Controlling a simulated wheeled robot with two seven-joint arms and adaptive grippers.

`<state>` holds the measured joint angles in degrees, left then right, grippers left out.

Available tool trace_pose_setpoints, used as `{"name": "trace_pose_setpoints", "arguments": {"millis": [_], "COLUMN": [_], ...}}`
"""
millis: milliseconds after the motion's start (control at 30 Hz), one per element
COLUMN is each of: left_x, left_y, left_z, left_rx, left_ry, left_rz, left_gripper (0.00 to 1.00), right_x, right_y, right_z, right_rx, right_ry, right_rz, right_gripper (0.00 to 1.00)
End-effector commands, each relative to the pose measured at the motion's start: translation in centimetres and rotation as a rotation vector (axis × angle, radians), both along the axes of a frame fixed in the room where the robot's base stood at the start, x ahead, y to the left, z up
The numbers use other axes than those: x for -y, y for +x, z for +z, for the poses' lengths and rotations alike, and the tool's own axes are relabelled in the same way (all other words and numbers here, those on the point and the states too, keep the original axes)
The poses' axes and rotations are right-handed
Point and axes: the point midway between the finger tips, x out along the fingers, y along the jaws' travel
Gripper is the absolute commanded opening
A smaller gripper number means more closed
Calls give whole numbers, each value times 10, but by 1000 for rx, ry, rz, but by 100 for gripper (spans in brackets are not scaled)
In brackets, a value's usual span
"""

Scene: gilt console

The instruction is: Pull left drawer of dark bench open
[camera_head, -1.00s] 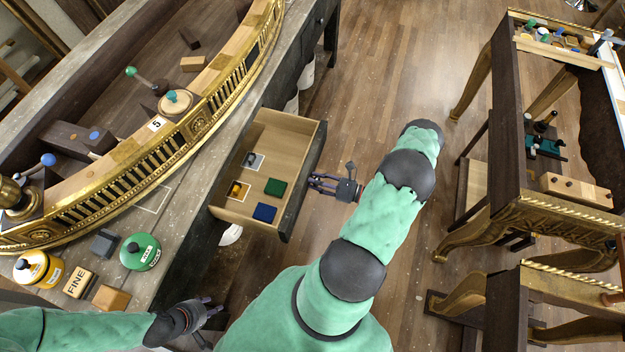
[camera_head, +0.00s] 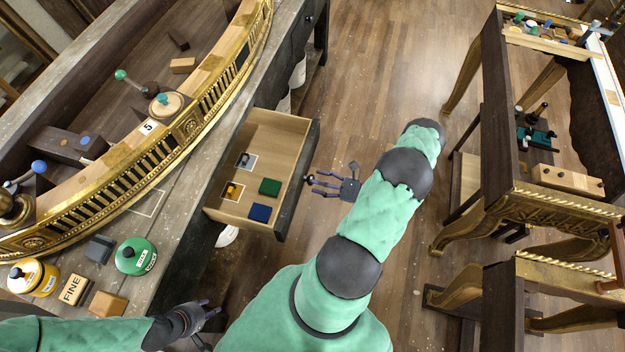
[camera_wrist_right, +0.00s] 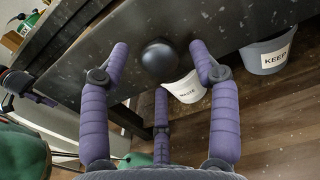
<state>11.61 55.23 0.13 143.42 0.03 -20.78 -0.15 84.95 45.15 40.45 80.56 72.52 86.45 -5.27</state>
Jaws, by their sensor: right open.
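The dark bench (camera_head: 190,210) has its left drawer (camera_head: 290,128) pulled out, showing its pale wooden inside. The drawer's dark round knob (camera_head: 308,178) is on its front; the right wrist view shows the knob (camera_wrist_right: 160,58) large, between my spread fingers. My right gripper (camera_head: 318,183) is open in front of the drawer front, its fingertips close to the knob; I cannot tell whether they touch it. My left gripper (camera_head: 208,322) is at the bottom left, beside the bench's near end, with its fingers apart and empty.
The drawer holds a green block (camera_head: 269,187) and a blue block (camera_head: 260,212), plus two marked pads. A green pot (camera_head: 135,256) and a yellow pot (camera_head: 33,277) stand on the bench top. Open floor lies between bench and the gilt console (camera_head: 560,205). Labelled buckets (camera_wrist_right: 268,55) stand below.

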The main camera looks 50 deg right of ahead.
Motion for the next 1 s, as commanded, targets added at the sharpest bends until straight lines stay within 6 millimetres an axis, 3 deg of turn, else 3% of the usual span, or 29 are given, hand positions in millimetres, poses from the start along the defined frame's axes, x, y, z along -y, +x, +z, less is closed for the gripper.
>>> {"name": "trace_pose_setpoints", "arguments": {"millis": [200, 400, 600, 1000], "left_x": [0, 0, 0, 0], "left_y": [0, 0, 0, 0], "left_z": [0, 0, 0, 0], "left_rx": [0, 0, 0, 0], "left_ry": [0, 0, 0, 0], "left_rz": [0, 0, 0, 0], "left_gripper": [40, 40, 40, 40], "right_x": [18, 29, 33, 33], "right_y": [-43, -70, -81, -81], "right_z": [-1, -1, 0, 0], "right_rx": [-1, -1, 1, 0], "right_ry": [-2, -1, 1, 0], "right_rz": [-4, -2, 0, 0], "right_gripper": [62, 62, 62, 62]}}
